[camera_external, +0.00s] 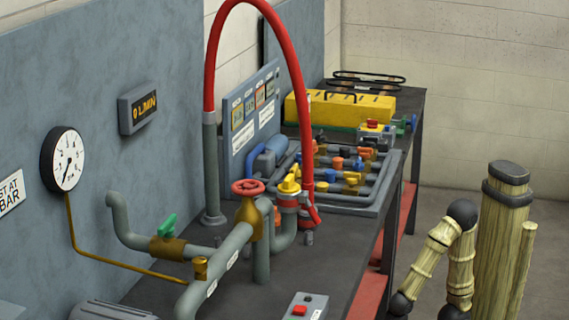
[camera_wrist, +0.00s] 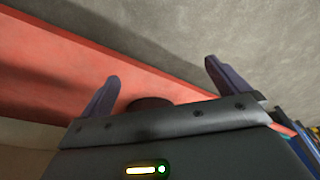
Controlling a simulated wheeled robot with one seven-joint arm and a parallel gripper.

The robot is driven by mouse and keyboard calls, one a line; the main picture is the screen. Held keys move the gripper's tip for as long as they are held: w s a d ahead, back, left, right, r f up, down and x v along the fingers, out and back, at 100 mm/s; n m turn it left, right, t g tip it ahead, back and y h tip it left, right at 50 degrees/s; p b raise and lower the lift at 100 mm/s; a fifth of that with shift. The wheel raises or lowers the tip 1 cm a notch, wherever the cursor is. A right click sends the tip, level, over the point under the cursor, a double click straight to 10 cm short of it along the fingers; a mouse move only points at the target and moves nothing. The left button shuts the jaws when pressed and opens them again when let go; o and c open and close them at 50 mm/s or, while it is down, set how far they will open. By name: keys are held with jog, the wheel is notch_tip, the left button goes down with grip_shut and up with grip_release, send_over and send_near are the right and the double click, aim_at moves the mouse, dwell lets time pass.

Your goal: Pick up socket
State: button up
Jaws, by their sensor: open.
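In the wrist view my gripper (camera_wrist: 162,70) is open, with its two dark purple-grey fingers spread wide and nothing held between them. A dark brown rounded thing (camera_wrist: 148,103) shows just past the gripper body, between the fingers. It is mostly hidden, and I cannot tell whether it is the socket or part of the gripper. No socket can be made out for sure in the outside view. There my bamboo-textured arm stands at the lower right beside the bench, and its gripper end is not visible.
A red surface (camera_wrist: 60,55) lies beyond the fingers, with grey floor or wall past it. In the outside view the dark bench (camera_external: 343,250) carries pipes, a red-wheel valve (camera_external: 248,187), a red hose (camera_external: 296,75) and a yellow block (camera_external: 340,107). A red lower shelf (camera_external: 372,295) runs underneath.

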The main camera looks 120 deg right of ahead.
dwell(0.3)
jog(key=c, duration=1.3)
